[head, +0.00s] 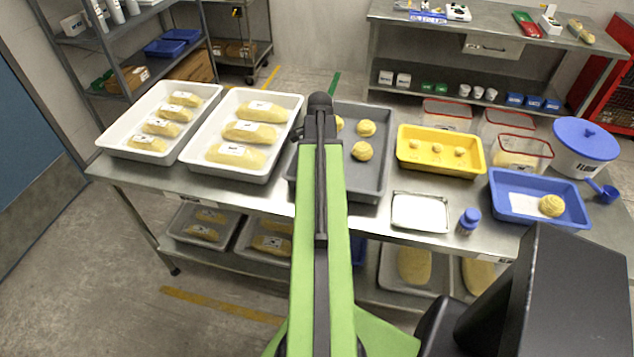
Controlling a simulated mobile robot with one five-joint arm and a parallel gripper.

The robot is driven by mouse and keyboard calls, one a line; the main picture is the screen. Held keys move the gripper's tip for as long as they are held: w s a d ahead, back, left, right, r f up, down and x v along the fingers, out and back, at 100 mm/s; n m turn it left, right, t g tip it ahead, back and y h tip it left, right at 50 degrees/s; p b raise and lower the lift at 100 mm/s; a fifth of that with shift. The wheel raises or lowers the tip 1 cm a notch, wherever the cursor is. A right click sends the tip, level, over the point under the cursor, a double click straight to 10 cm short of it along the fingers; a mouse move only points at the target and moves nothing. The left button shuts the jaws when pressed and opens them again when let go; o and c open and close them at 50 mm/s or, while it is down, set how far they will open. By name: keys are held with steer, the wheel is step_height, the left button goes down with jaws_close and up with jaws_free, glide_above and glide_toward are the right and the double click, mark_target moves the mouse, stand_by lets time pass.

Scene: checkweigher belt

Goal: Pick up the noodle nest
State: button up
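One nest (551,205) sits in the blue tray (508,212) at the right, beside or partly on a white sheet. Two more, an upper nest (366,128) and a lower nest (362,151), lie apart in the grey tray (378,186) at the middle. My green arm rises up the middle of the view, covering part of the grey tray. My gripper's fingers do not show.
Two white trays (205,150) of labelled loaf-shaped pieces stand at the left. A yellow tray (413,166) with small lumps, a metal pan (420,211), a blue-capped bottle (468,221), clear red-rimmed bins (521,152), a blue scoop (605,191) and a blue-lidded tub (584,150) stand at the right.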

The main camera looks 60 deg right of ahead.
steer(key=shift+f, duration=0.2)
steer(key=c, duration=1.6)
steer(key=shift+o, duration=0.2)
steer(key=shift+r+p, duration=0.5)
steer(key=shift+p, duration=0.25)
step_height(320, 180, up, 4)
steer(key=p, duration=0.4)
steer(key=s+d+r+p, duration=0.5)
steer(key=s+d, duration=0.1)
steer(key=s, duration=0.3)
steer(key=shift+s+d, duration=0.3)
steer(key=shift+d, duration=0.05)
